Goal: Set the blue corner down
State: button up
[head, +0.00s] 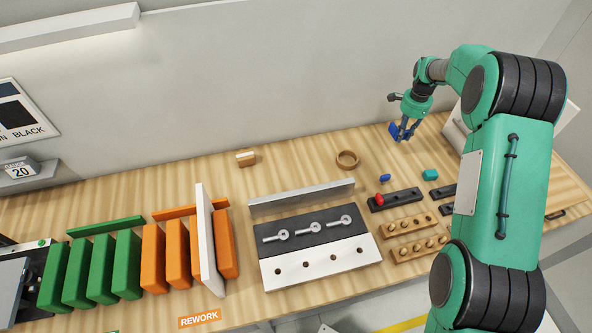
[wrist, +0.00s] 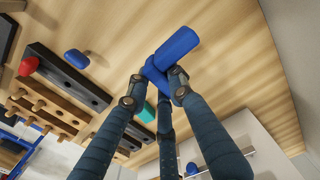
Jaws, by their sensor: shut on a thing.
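The blue corner (wrist: 176,47) is in my gripper (wrist: 155,82), at the fingertips in the wrist view. One rounded arm of it sticks out past the fingers toward the upper right; the part between the fingers is partly hidden. In the head view my gripper (head: 405,134) is near the back edge of the table, with the blue corner (head: 395,131) at its left side. The gripper is shut on it. Whether the corner touches the table cannot be told. A smaller blue piece (head: 384,177) lies loose on the table; it also shows in the wrist view (wrist: 76,58).
A dark rack (head: 405,197) holds a red piece (head: 379,199). A teal piece (head: 430,174) lies beside it. Wooden peg racks (head: 410,225) stand in front. A wooden ring (head: 347,159) lies toward the back. Bare wood lies between the ring and my gripper.

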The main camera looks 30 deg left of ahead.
jog(key=s+a, duration=1.3)
jog(key=a, duration=0.5)
jog(key=p, duration=0.2)
send_over(290, 180)
jog(key=shift+f, duration=3.05)
jog(key=shift+f, duration=1.85)
jog(key=shift+f, duration=0.15)
